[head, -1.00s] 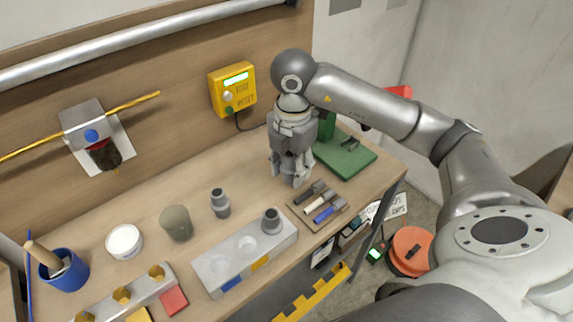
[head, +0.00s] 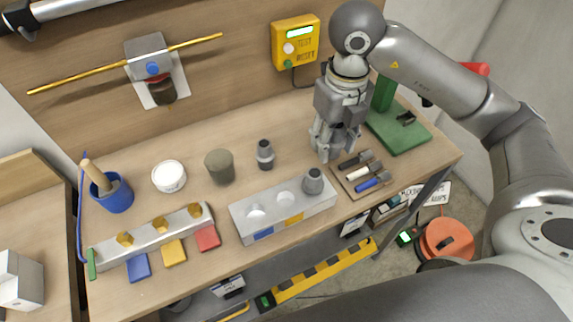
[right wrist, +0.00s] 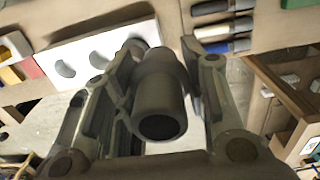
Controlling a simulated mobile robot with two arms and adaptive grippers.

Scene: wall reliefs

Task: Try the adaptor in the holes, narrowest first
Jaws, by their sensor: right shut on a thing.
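My right gripper (head: 330,150) is over the bench near the right end of a pale grey block (head: 272,219). It is shut on a dark grey, stepped round adaptor, which shows between the fingers in the right wrist view (right wrist: 158,95) with an open end facing the camera. The fingers hide it in the head view. The block has two empty round holes (head: 255,212). A similar grey stepped piece (head: 313,182) stands at its right end. Another grey stepped piece (head: 265,155) stands on the bench behind. My left gripper is not in view.
A tool mat (head: 344,178) and a green stand (head: 400,135) are to the right. A grey-green cup (head: 220,166), a white tub (head: 168,177), a blue pot (head: 112,197) and a bar with brass hexagons (head: 148,236) are to the left.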

